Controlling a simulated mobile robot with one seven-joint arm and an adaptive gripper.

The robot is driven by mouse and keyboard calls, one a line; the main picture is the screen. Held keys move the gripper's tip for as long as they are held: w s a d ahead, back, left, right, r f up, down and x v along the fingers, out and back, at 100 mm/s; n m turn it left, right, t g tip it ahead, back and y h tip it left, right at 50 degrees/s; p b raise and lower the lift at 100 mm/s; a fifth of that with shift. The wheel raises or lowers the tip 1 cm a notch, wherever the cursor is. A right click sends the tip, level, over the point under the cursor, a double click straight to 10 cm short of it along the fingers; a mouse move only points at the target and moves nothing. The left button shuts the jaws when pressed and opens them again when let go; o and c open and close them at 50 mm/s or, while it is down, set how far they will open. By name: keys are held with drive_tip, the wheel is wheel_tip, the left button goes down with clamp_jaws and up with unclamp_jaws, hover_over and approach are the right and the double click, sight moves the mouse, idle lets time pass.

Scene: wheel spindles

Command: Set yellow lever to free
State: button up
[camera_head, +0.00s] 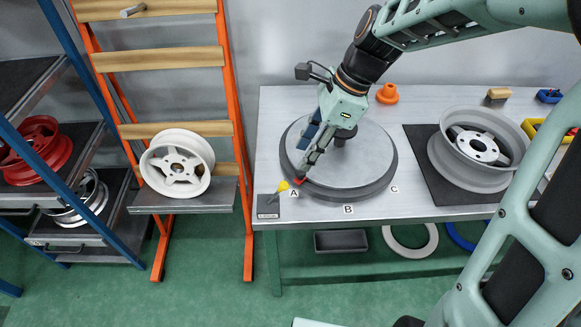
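The yellow lever (283,186) is a small yellow knob on a dark-grey plate (267,212) at the front left of the workbench, by label A. The plate's lettering is too small to read. My gripper (302,173) points down and left, just above and right of the lever, over the left edge of the round grey turntable (360,165). A small red mark (298,181) shows beside the fingertips. Nothing is visibly held. I cannot tell whether the gripper touches the lever, or how far its fingers are apart.
Labels A, B and C line the turntable's front. A grey wheel rim (460,165) lies on a black mat (428,175) at right. An orange cone-shaped piece (387,94) stands behind. An orange rack (228,90) with a white wheel (152,165) stands left of the bench.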

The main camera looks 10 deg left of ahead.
sight(285, 184)
drive_tip(key=x, duration=1.1)
drive_tip(key=shift+s+a+r+b, duration=0.1)
drive_tip(key=shift+s+b, duration=0.05)
drive_tip(key=shift+b, duration=0.2)
drive_tip(key=shift+c, duration=0.2)
clamp_jaws()
